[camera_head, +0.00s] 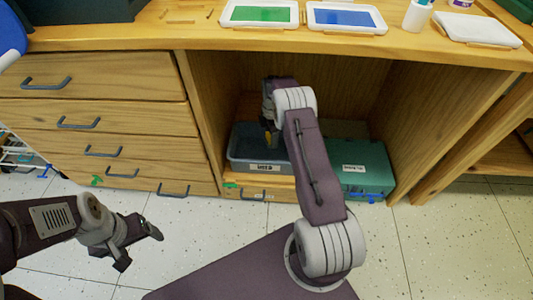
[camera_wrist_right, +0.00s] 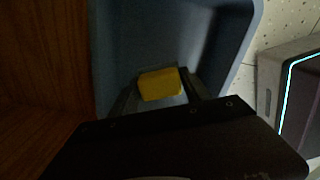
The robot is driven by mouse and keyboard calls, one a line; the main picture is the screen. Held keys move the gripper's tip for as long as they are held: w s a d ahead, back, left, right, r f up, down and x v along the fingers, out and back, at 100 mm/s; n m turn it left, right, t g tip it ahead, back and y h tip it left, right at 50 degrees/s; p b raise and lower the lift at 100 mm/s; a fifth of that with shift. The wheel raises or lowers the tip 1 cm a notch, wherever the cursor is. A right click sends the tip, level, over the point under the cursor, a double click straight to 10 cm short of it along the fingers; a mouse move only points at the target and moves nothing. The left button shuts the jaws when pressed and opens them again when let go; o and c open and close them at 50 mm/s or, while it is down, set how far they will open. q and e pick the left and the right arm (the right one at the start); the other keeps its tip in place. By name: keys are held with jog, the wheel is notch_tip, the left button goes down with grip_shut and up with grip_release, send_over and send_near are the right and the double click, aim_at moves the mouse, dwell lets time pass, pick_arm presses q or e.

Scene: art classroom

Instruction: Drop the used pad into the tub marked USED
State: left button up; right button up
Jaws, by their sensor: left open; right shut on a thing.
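The yellow pad (camera_wrist_right: 160,85) is held between the fingertips of my right gripper (camera_wrist_right: 158,92). In the head view, my right gripper (camera_head: 268,122) reaches into the open bay under the counter and is over the grey-blue tub (camera_head: 240,152). That tub has a white label on its front that appears to read USED. In the right wrist view, the pad shows against the inside of the tub (camera_wrist_right: 246,50); its height above the floor of the tub is hard to tell. My left gripper (camera_head: 140,242) is open and empty, low at the left above the floor.
A green tub (camera_head: 372,168) with a white label stands in the bay to the right of the grey-blue one. Wooden drawers with dark handles (camera_head: 78,123) are left of the bay. The counter above holds a green pad tray (camera_head: 259,14) and a blue one (camera_head: 345,18).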

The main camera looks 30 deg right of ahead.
jog(key=shift+r, duration=0.1)
jog(key=o, duration=1.4)
notch_tip(320, 180, up, 8)
jog(key=p, duration=0.5)
jog(key=shift+f, duration=0.3)
jog(key=shift+r, duration=0.1)
